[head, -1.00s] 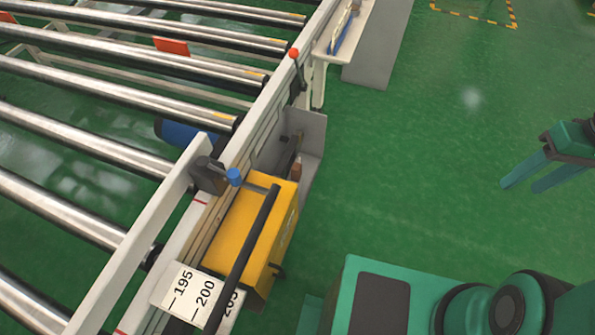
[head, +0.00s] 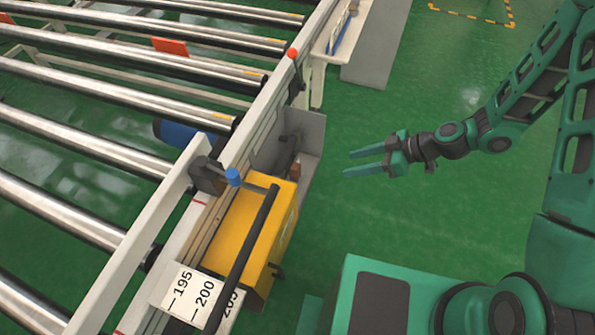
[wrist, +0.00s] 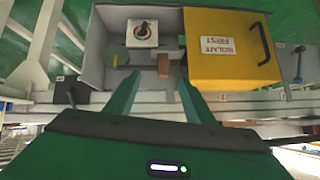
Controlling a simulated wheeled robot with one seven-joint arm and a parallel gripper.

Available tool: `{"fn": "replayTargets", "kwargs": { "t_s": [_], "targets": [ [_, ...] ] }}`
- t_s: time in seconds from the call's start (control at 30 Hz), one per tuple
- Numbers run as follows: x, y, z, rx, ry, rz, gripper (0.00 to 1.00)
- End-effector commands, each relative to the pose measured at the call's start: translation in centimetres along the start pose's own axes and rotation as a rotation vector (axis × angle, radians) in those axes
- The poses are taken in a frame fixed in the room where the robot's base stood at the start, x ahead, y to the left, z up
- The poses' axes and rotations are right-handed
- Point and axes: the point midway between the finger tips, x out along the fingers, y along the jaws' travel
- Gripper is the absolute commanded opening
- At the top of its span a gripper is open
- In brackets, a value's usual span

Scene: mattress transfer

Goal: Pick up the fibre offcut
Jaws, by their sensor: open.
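A small brown block (head: 297,170), which looks like the fibre offcut, sits in the open grey housing (head: 312,135) beside the roller conveyor. In the wrist view the brown block (wrist: 163,66) shows just beyond and between my fingertips, close to the edge of the yellow cover. My gripper (head: 346,164) is open and empty, over the green floor to the right of the housing, with its fingers pointing left towards it. The open fingers also show in the wrist view (wrist: 158,76). I cannot tell what the block rests on.
The yellow cover (wrist: 230,45) with an "ISOLATE FIRST" label and black handle adjoins the housing. A white plate with a rotary switch (wrist: 142,32) is inside the housing. A black bar (head: 245,255) crosses the cover in the head view. Green floor (head: 400,95) is clear on the right.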

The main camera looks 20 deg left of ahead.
Motion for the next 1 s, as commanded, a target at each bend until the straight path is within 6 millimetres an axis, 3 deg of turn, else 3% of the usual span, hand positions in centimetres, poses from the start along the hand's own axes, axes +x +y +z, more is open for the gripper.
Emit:
{"fn": "replayTargets", "kwargs": {
  "t_s": [0.1,0.3,1.0],
  "targets": [
    [3.8,-0.8,-0.4,-0.049,0.093,-0.005,0.49],
    [7.7,-1.5,-0.9,-0.100,0.203,0.027,0.49],
    [14.8,-1.5,-2.5,-0.123,0.250,0.054,0.49]
  ]
}}
